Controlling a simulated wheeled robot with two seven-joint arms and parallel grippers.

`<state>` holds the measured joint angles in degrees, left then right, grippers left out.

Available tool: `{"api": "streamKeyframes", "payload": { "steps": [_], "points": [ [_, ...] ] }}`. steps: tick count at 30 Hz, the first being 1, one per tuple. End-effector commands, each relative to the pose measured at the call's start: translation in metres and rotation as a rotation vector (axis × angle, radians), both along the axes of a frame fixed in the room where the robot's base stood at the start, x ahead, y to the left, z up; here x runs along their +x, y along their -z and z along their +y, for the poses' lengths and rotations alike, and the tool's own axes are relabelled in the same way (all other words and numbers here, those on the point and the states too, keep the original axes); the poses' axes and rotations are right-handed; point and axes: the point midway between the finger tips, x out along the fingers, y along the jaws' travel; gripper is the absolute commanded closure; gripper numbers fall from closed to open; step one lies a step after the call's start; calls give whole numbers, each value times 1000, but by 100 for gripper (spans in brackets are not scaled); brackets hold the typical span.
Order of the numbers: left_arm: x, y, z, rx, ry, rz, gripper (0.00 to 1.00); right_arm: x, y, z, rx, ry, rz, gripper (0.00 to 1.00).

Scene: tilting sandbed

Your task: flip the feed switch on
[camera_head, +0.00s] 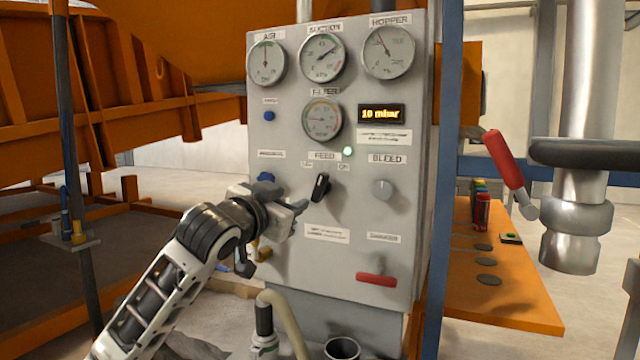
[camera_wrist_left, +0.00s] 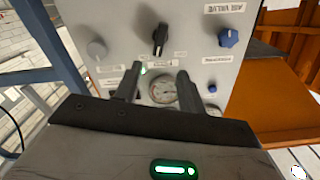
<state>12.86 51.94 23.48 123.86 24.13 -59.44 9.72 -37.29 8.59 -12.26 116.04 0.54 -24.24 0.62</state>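The feed switch is a black rotary knob (camera_head: 320,187) on the grey panel, under the FEED label and between the small OFF and ON labels. It stands nearly upright, its top leaning slightly right; I cannot tell which position it is set to. A small green lamp (camera_head: 348,151) glows above it. My left gripper (camera_head: 298,205) is just left of and below the knob, apart from it. In the left wrist view the fingers (camera_wrist_left: 157,84) are spread and empty, with the knob (camera_wrist_left: 160,40) beyond their tips. My right gripper is not in view.
A grey BLEED knob (camera_head: 383,189) is right of the switch, with a red handle (camera_head: 376,279) below. Gauges and a 10 mbar display (camera_head: 382,113) are above. A blue post (camera_head: 449,180) stands right of the panel. A hose (camera_head: 285,315) rises below.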

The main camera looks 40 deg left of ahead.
Motion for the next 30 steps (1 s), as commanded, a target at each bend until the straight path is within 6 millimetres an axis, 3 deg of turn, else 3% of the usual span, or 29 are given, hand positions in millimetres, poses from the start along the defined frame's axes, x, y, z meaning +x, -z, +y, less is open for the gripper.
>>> {"api": "streamKeyframes", "payload": {
  "steps": [15, 21, 30],
  "points": [
    [104, -3, 33, -2, -1, 0, 60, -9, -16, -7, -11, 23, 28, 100],
    [123, -1, 39, 0, 0, 1, 60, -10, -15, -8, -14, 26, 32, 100],
    [127, 1, 40, 1, 1, 1, 60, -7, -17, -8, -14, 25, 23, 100]
  ]
}}
